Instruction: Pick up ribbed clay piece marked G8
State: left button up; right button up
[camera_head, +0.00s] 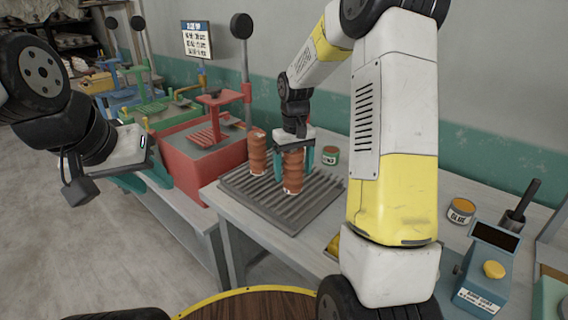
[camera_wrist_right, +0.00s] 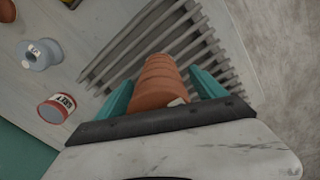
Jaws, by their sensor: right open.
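Two ribbed orange clay pieces stand upright on a dark slatted rack (camera_head: 262,203). One clay piece (camera_head: 256,152) is at the back left of the rack. The other clay piece (camera_head: 293,172) is between the teal fingers of my right gripper (camera_head: 293,163). In the right wrist view this piece (camera_wrist_right: 157,82) lies between the two open fingers (camera_wrist_right: 162,92), with a small pale label near its end. I cannot read G8 on either piece. My left gripper (camera_head: 160,165) is at the left, away from the rack; its fingers are partly hidden.
A glue tin (camera_head: 461,211) and a blue device (camera_head: 487,262) are further right on the table. A red stand (camera_head: 200,160) is left of the rack. The wrist view also shows a grey bottle (camera_wrist_right: 40,56).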

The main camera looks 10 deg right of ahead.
grip_shut()
dwell(0.3)
jog(key=shift+r, duration=0.15)
